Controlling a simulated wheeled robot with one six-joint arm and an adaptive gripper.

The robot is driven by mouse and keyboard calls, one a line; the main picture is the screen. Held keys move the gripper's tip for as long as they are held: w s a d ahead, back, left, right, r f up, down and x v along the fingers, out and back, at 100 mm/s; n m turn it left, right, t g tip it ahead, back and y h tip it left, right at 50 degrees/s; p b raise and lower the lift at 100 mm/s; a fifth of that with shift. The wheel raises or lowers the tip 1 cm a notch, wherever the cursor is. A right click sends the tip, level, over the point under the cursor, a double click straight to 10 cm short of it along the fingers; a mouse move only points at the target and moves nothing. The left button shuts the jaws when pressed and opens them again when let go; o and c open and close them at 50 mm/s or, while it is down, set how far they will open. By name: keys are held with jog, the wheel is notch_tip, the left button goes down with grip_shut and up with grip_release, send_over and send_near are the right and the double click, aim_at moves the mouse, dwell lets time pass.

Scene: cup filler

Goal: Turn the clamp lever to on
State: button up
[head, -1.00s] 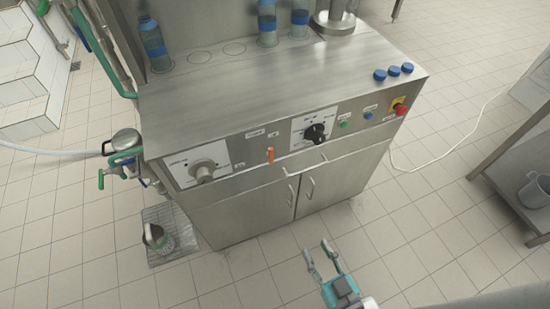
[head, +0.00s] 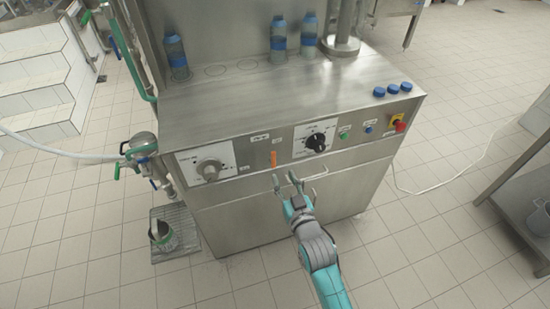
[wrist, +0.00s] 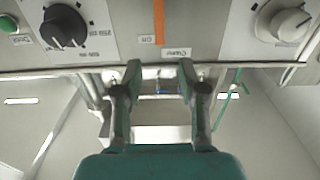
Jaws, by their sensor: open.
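The clamp lever is a slim orange bar (head: 273,159) on the machine's front panel, between the grey knob and the black knob. It looks roughly upright. In the wrist view the orange lever (wrist: 159,22) is at the top centre, with a label reading Clamp (wrist: 176,52) and a smaller label beside it. My gripper (head: 284,178) is open and empty, in front of the panel just below and slightly right of the lever. In the wrist view its two fingertips (wrist: 160,68) are spread apart, with the lever beyond them and not between them.
A grey knob (head: 210,170) is left of the lever and a black knob (head: 316,142) is right of it. Green and blue buttons and a red emergency stop (head: 399,126) are further right. Bottles (head: 279,36) stand on the machine top. Tiled floor is clear in front.

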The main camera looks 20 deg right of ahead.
aim_at(274, 156)
jog(key=w, duration=1)
jog(key=shift+w, duration=0.35)
grip_shut()
